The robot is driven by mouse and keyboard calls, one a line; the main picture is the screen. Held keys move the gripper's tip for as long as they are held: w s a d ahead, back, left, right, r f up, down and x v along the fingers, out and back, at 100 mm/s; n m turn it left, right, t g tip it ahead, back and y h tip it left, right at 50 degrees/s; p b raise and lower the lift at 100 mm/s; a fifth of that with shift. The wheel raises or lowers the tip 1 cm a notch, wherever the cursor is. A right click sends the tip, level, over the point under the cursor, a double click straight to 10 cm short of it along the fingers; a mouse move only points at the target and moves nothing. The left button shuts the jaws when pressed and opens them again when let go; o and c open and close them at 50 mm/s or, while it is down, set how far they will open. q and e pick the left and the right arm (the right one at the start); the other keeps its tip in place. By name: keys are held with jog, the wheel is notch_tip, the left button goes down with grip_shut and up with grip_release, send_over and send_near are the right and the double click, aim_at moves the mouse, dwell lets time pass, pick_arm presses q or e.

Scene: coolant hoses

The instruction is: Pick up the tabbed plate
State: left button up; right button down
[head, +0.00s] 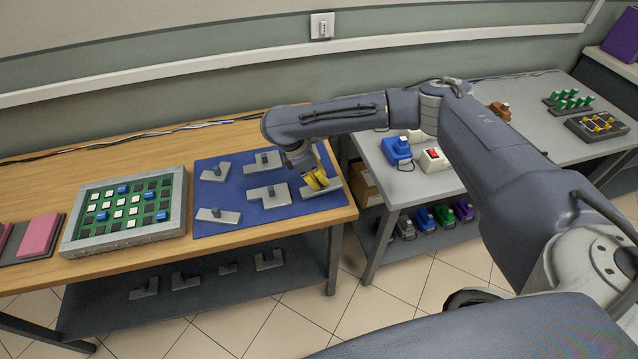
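Several grey plates, each with a small upright knob, lie on a blue mat (237,177) on the wooden table. They are at the back left (215,172), back middle (263,163), centre (262,193) and front left (217,217). The centre one has a stepped outline. Another grey plate (326,191) lies at the mat's right side, under my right gripper (317,180). Its yellow fingers are around or just above that plate's knob, which they hide. I cannot tell whether they touch it or are closed. My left gripper is not in view.
A grey-framed board (178,200) with green, white and blue squares stands left of the mat, beside a pink block (39,236). More grey pieces lie on the shelf below. A grey table (385,166) with blue and red-white items stands to the right.

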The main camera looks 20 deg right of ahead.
notch_tip(320, 180, up, 18)
jog(key=shift+f, duration=0.25)
dwell(0.6)
